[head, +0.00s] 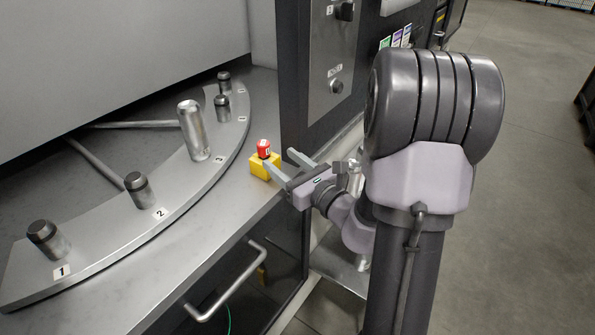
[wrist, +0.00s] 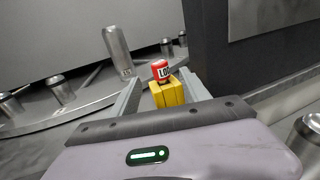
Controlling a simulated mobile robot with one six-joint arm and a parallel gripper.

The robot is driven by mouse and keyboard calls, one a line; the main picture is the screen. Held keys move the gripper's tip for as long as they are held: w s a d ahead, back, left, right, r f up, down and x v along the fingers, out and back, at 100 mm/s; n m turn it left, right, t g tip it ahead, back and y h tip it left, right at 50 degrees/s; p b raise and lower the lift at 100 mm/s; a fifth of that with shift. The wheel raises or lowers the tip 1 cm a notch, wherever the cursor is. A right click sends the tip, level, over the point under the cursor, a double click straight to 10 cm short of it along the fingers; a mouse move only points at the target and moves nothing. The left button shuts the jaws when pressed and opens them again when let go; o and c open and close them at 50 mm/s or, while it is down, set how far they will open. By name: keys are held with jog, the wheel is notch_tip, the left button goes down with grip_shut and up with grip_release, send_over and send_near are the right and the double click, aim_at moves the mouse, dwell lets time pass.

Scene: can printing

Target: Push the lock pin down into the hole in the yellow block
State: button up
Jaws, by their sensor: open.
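The lock pin (head: 264,148) has a red head with a white label. It stands upright at the yellow block (head: 262,168), with the red head above the block's top. The block sits on the metal ledge beside the curved plate. My gripper (head: 278,160) is open, its two fingers reaching toward the block from the right. In the wrist view the red pin (wrist: 161,70) and the yellow block (wrist: 168,94) show between the open fingers, beyond the gripper's body. I cannot tell whether the fingers touch either one. The hole is hidden.
The curved metal plate (head: 100,240) with numbered posts lies to the left; one tall silver post (head: 193,130) stands near the block. A dark machine panel (head: 330,60) rises just behind and right. A drawer handle (head: 226,290) juts out below the ledge.

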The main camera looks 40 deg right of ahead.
jog(key=s+p, duration=0.6)
jog(key=p, duration=0.1)
jog(key=shift+d, duration=0.25)
